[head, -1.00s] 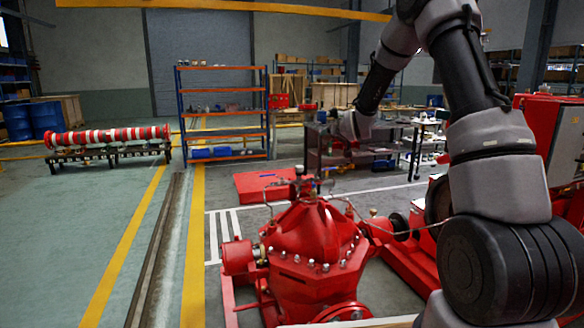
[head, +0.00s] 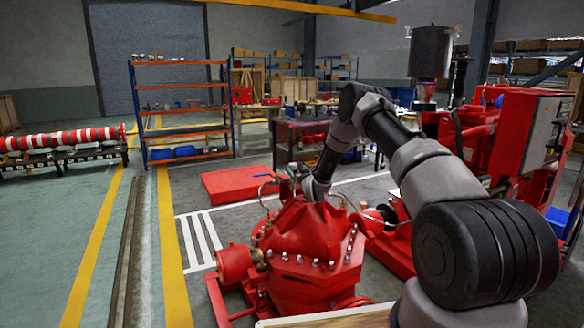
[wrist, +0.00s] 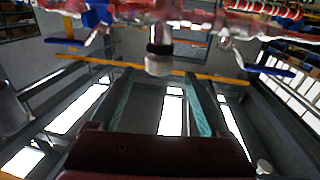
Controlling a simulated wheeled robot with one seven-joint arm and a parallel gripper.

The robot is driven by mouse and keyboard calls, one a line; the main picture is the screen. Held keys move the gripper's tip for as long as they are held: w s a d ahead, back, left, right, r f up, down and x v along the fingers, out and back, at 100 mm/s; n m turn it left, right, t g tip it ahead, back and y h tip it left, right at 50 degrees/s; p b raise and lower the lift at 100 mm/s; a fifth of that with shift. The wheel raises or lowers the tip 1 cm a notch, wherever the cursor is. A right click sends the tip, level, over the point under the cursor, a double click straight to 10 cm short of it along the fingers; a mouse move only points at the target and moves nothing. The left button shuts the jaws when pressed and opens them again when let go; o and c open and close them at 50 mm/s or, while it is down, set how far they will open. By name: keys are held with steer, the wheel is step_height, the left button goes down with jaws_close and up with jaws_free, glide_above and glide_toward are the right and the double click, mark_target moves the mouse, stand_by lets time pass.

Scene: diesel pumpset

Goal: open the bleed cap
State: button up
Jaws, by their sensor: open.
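A small pale cap with a black collar (wrist: 158,64) hangs under a silvery red pipe (wrist: 150,12) in the wrist view; it looks like the bleed cap. My gripper (wrist: 157,80) is open, its two teal-lined fingers apart. The cap shows between and just past the fingertips, and nothing is held. I cannot tell the remaining distance. In the head view the red pump (head: 305,255) stands below my arm, whose end is at the fittings on the pump's top. My arm hides the gripper and cap there.
Valves with blue handles flank the cap, left (wrist: 64,42) and right (wrist: 268,68). In the head view a blue handle (head: 263,177) shows left of my arm. A red box (head: 238,185) lies behind the pump.

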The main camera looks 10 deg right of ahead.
mark_target(293, 164)
steer(key=w, duration=0.5)
steer(key=shift+w+a, duration=0.4)
steer(key=shift+c, duration=0.2)
jaws_close()
steer(key=shift+d+n+y, duration=0.1)
steer(key=shift+n+y, duration=0.2)
steer(key=shift+y, duration=0.2)
steer(key=n+y, duration=0.1)
steer(key=y, duration=0.1)
steer(key=n+g+y, duration=0.1)
steer(key=y, duration=0.1)
steer(key=shift+d+n+g, duration=0.1)
steer(key=shift+n+g, duration=0.2)
steer(key=shift+n, duration=0.1)
steer(key=n+g+y, duration=0.2)
steer(key=y, duration=0.1)
steer(key=n+g+y, duration=0.3)
steer(key=shift+a+y, duration=0.2)
steer(key=shift+y, duration=0.1)
steer(key=shift+n+g+y, duration=0.3)
steer(key=shift+n+g, duration=0.2)
steer(key=shift+g, duration=0.1)
steer(key=shift+o, duration=0.2)
jaws_free()
